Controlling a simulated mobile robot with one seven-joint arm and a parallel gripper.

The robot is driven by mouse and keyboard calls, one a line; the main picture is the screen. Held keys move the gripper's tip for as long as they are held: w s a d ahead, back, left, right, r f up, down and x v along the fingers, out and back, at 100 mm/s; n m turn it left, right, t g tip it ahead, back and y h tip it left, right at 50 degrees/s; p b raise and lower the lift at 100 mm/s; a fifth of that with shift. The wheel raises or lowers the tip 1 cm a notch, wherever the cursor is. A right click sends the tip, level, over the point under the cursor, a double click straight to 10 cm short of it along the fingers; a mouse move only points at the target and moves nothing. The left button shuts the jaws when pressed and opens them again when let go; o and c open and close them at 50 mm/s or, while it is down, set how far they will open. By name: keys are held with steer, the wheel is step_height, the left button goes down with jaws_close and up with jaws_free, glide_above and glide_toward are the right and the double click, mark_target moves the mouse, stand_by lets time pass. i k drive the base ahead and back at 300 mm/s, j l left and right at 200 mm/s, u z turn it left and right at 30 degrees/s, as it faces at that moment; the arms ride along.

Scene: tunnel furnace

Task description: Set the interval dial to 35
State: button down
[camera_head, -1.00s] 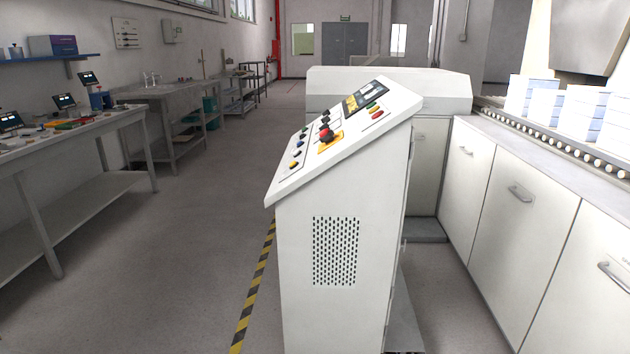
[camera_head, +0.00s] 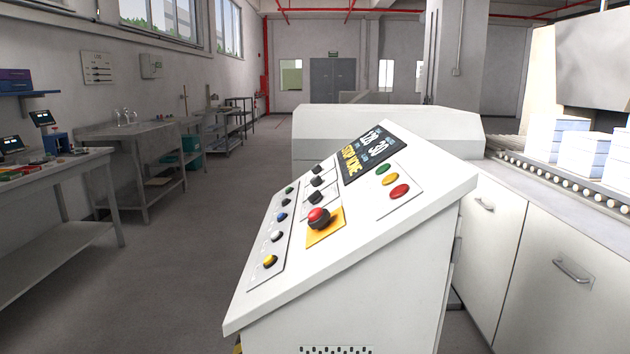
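The white control console (camera_head: 370,240) with a sloped top stands in the centre of the head view, seen from its side. Three black knobs (camera_head: 316,182) sit in a row on a panel in the middle of the slope; which one is the interval dial cannot be told, as the labels are too small. A red mushroom button (camera_head: 319,218) on a yellow plate is below the knobs. My gripper is not in view.
Green, yellow and red buttons (camera_head: 391,179) lie right of the knobs, and a strip of several small buttons (camera_head: 277,236) lies left. A roller conveyor (camera_head: 560,173) with pale blocks runs along the right. Benches (camera_head: 65,170) line the left wall, with clear floor between.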

mark_target(316, 169)
steer(key=i, duration=0.15)
steer(key=i+j, duration=0.15)
steer(key=j, duration=0.2)
steer(key=i+j, duration=0.1)
steer(key=j, duration=0.2)
steer(key=i+j, duration=0.15)
steer(key=j, duration=0.2)
steer(key=i+j, duration=0.1)
steer(key=j, duration=0.2)
steer(key=i+j+z, duration=0.1)
steer(key=j, duration=0.25)
steer(key=i+j, duration=0.9)
steer(key=i, duration=0.25)
steer(key=i+j, duration=0.1)
steer(key=i, duration=0.2)
steer(key=z, duration=0.05)
